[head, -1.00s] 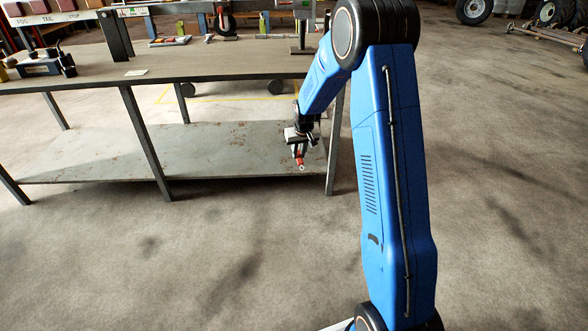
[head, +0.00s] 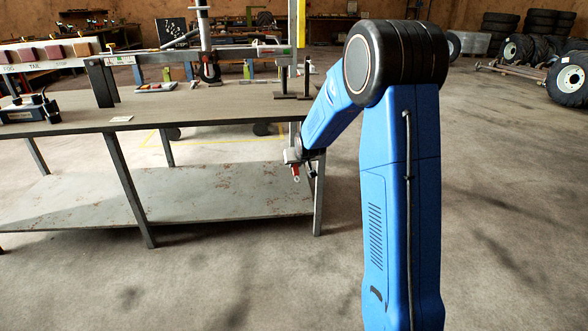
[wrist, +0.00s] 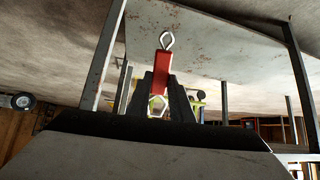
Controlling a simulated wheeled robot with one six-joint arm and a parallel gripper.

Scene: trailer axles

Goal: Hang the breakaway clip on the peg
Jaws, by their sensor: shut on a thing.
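My gripper (head: 296,166) is in front of the workbench's right end, below the level of its top. It is shut on the red breakaway clip (head: 296,173). In the wrist view the clip (wrist: 162,70) stands between the two dark fingers (wrist: 163,95), with a metal loop at its far end and another metal ring between the fingers. Several upright posts stand on the bench (head: 150,115). I cannot tell which of them, if any, is the peg.
A dark boxy tool (head: 28,110) and a small pale card (head: 121,119) lie on the bench top. A lower shelf (head: 200,192) spans the bench legs. The concrete floor is open in front and to the right. Wheels (head: 570,80) stand at the far right.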

